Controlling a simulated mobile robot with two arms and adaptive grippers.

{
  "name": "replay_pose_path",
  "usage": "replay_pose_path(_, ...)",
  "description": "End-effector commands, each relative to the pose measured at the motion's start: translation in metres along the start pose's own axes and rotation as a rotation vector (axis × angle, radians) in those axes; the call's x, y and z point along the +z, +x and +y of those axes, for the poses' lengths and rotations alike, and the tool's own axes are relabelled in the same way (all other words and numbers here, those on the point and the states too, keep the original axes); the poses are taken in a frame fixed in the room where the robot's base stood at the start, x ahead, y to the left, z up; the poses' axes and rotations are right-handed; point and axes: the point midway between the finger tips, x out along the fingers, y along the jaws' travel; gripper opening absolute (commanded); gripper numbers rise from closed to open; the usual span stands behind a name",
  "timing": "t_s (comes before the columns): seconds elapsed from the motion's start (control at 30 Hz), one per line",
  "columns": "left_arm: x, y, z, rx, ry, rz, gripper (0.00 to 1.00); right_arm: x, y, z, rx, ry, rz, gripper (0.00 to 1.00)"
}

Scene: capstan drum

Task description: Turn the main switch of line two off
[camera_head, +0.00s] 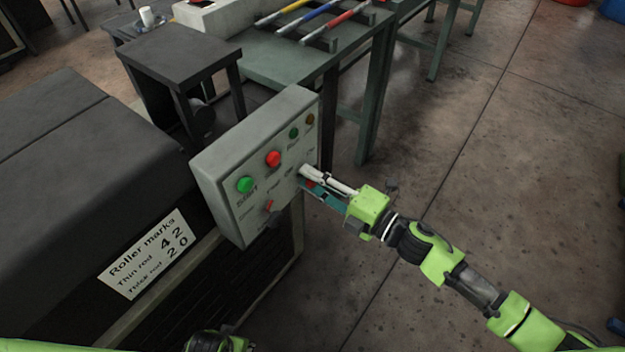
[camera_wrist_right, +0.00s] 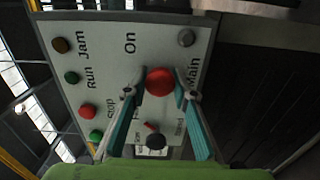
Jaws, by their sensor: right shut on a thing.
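A grey control box (camera_head: 268,160) stands at the end of a dark machine. Its face carries a green start button (camera_head: 244,184), a red stop button (camera_head: 273,158) and small run and jam lamps. In the right wrist view, the red main switch (camera_wrist_right: 159,82) sits between the word "On" and the word "Main". My right gripper (camera_head: 307,178) is at the right part of the box face, its fingers closed around this switch, one on each side. In the head view the fingers largely hide the switch. Which way it points is unclear.
A black knob (camera_wrist_right: 156,141) and a small red selector (camera_wrist_right: 150,127) sit near the fingers. A sign (camera_head: 150,254) with roller marks is on the machine. A green table (camera_head: 270,62) with coloured rods stands behind. The floor to the right is clear.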

Motion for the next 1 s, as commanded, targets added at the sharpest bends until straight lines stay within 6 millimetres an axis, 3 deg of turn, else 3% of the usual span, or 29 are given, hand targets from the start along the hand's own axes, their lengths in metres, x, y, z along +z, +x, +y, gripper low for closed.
replay_pose_path(0.57,0.0016,-0.0008,-0.0006,-0.001,0.0,-0.004,0.4,-0.0019,-0.0001,-0.0014,-0.001,-0.03,0.003,0.04)
replay_pose_path(0.6,0.0012,-0.0008,-0.0007,-0.001,0.0,-0.003,0.4,-0.0018,-0.0001,-0.0014,-0.001,-0.03,0.003,0.33)
replay_pose_path(0.63,0.0008,-0.0008,-0.0008,-0.001,0.0,-0.002,0.4,-0.0018,-0.0001,-0.0014,-0.001,-0.03,0.003,0.41)
replay_pose_path(1.0,-0.0048,-0.0012,-0.0008,-0.001,0.001,0.007,0.4,-0.0005,-0.0015,-0.0009,-0.001,-0.029,0.001,0.42)
